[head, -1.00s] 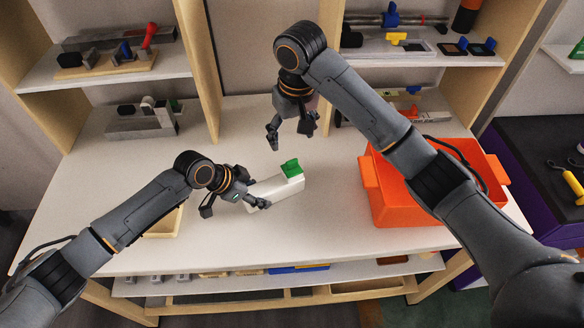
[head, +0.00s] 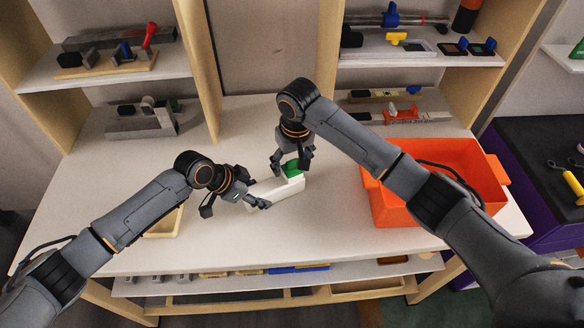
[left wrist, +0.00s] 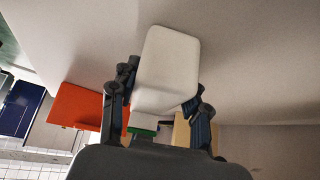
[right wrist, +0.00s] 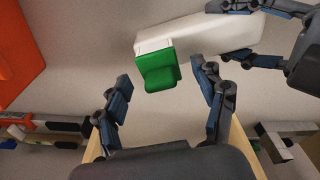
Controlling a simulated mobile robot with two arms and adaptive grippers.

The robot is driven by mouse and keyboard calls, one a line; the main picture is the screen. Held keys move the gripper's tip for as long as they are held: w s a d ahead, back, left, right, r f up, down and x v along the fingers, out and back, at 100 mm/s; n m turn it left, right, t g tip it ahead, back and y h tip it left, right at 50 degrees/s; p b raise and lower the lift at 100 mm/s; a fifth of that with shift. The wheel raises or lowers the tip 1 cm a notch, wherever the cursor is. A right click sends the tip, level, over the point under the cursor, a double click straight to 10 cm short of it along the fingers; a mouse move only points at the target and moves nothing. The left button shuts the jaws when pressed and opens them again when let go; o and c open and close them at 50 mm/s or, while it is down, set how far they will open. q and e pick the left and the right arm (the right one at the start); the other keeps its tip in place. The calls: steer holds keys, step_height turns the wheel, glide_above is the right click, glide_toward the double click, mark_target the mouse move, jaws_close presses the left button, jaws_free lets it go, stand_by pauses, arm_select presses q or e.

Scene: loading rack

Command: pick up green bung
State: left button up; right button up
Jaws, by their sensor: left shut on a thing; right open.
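The green bung (head: 291,167) sits in the right end of a white block (head: 276,189) on the white table. In the right wrist view the bung (right wrist: 157,72) shows whole at the end of the white block (right wrist: 208,37). My left gripper (head: 238,205) is shut on the white block near its left end; in the left wrist view its fingers (left wrist: 163,112) lie on both sides of the block (left wrist: 166,69). My right gripper (head: 290,165) is open above the bung. In the right wrist view its fingertips (right wrist: 164,80) stand apart, with the bung between and a little beyond them.
An orange crate (head: 398,210) stands to the right on the table. A pale yellow tray (head: 165,224) lies at the left front, partly behind my left arm. Shelves (head: 120,73) with tools rise at the back. The table's front middle is clear.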

mark_target(292, 161)
steer(key=shift+c, duration=0.4)
steer(key=c, duration=1)
steer(key=shift+o, duration=0.2)
step_height(292, 161, up, 10)
steer(key=shift+r, duration=0.1)
steer(key=shift+f, duration=1.35)
